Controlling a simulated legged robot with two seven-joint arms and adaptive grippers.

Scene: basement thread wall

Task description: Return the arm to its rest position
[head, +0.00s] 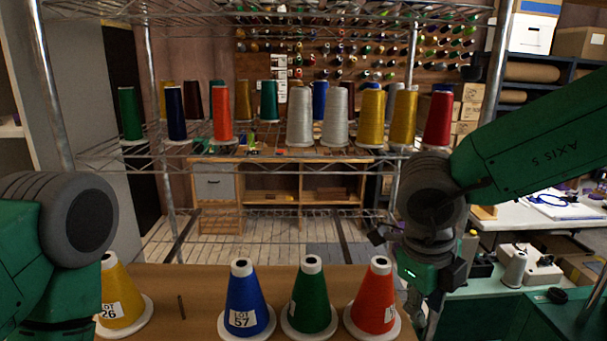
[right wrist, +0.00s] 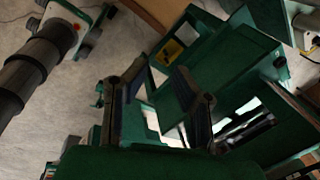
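My right arm comes in from the right side of the head view, bent down at the wrist. My right gripper (head: 424,300) hangs to the right of the red thread cone, near the table's right end. In the right wrist view, the two fingers of the right gripper (right wrist: 160,72) stand apart with nothing between them, so it is open and empty. My left arm shows at the left edge of the head view, but its gripper is out of the picture.
On the wooden table (head: 200,275) stand a yellow cone (head: 121,290), blue cone (head: 246,300), green cone (head: 309,300) and red cone (head: 376,298). A wire rack (head: 270,153) with several cones rises behind. A white desk (head: 535,228) is at right.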

